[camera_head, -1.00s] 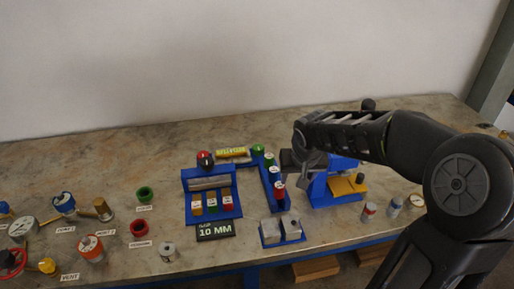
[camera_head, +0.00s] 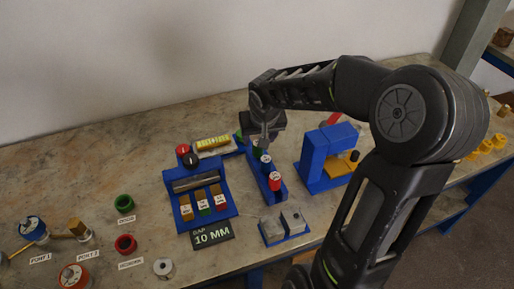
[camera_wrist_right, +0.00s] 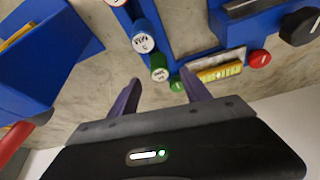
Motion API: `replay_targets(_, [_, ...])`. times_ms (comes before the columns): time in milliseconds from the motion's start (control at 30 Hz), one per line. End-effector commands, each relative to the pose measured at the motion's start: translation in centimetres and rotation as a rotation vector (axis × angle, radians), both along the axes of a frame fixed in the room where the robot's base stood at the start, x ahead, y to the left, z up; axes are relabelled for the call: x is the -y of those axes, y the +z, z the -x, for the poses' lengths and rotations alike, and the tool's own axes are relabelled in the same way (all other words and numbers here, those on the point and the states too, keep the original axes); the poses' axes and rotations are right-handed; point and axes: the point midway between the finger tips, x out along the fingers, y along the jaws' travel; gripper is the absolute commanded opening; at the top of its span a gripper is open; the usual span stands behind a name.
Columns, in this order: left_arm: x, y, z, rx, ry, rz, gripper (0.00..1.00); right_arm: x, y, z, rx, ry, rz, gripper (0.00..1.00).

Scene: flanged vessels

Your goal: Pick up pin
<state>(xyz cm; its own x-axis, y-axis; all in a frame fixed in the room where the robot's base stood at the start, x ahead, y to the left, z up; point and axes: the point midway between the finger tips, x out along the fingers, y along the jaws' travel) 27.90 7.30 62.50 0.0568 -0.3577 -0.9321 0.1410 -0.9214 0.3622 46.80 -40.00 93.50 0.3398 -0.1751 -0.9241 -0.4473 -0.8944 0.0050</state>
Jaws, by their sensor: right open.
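Several short pins with coloured caps stand in a row on a blue rack (camera_head: 279,197). In the head view I see a red-capped pin (camera_head: 275,181), a blue one with a white top (camera_head: 265,160) and a green one (camera_head: 257,152) partly hidden by my gripper. My right gripper (camera_head: 265,138) is above the far end of the row, open and empty. In the right wrist view its fingers (camera_wrist_right: 157,77) are spread on either side of the green pin (camera_wrist_right: 159,73), and the blue pin (camera_wrist_right: 142,40) is just beyond. I cannot tell the height gap. My left gripper is out of view.
A blue gauge block stand (camera_head: 173,200) with a 10 MM sign (camera_head: 212,236) stands left of the rack. A blue press (camera_head: 316,165) stands close on the right, grey blocks (camera_head: 283,226) in front. Green (camera_head: 124,203) and red (camera_head: 126,244) rings lie left.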

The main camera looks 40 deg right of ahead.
Motion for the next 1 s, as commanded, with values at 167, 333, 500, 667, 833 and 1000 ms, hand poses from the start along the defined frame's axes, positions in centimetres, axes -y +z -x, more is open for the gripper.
replay_targets(167, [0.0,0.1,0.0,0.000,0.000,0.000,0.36,0.2,-1.1,-0.4,0.000,-0.001,0.000,0.56])
replay_targets(333, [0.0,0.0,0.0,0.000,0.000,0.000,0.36,0.2,-1.1,-0.4,0.001,-0.001,-0.001,0.56])
replay_targets(500, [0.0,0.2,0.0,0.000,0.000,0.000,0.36,0.3,-1.7,-0.6,-0.001,0.000,-0.002,0.56])
replay_targets(667, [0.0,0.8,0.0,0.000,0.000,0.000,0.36,0.7,-3.7,-1.3,-0.004,-0.001,-0.003,0.56])
replay_targets(833, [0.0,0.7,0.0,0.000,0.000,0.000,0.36,1.1,-5.7,-2.0,-0.001,0.000,-0.002,0.56])
replay_targets(1000, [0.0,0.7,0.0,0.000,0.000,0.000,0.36,1.1,-5.9,-2.2,0.002,0.000,-0.002,0.56])
